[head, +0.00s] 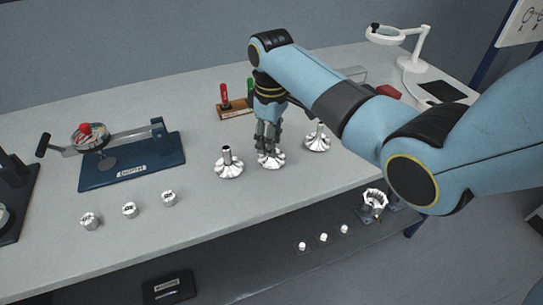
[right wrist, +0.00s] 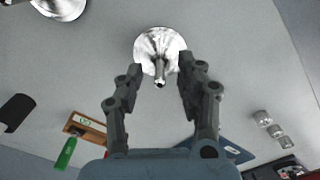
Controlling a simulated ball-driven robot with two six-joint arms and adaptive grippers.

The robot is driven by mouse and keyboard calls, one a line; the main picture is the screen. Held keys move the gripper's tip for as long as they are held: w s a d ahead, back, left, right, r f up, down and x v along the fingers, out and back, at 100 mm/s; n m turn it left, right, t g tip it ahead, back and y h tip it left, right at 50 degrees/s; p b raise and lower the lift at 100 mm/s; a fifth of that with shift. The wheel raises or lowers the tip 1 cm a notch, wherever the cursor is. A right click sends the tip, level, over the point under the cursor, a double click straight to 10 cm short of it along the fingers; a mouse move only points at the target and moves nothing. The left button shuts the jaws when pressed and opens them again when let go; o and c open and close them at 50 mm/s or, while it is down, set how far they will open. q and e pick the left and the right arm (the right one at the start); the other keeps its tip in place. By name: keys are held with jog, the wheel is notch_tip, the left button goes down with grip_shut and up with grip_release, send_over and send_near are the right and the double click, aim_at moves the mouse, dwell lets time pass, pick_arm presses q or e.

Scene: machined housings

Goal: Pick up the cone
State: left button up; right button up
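Three shiny metal cone-shaped pieces with upright stems stand on the grey table: a left one (head: 229,168), a middle one (head: 271,160) and a right one (head: 317,144). My right gripper (head: 268,142) points down over the middle one and hides its stem in the head view. In the right wrist view, one cone (right wrist: 158,45) lies ahead of the fingers (right wrist: 160,72), its stem showing in the gap. The fingers are apart, with no visible contact. Another cone (right wrist: 62,6) is cut off at the top left. My left gripper is out of view.
A wooden block (head: 234,112) with red and green handled tools stands behind the cones. A blue-based fixture (head: 130,170) is at left, with three small metal cylinders (head: 129,210) in front. A white lamp (head: 413,64) is back right. Table between cylinders and cones is clear.

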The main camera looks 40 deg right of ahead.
notch_tip(320, 180, down, 2)
jog(key=shift+c, duration=0.4)
grip_shut()
jog(key=shift+r, duration=0.15)
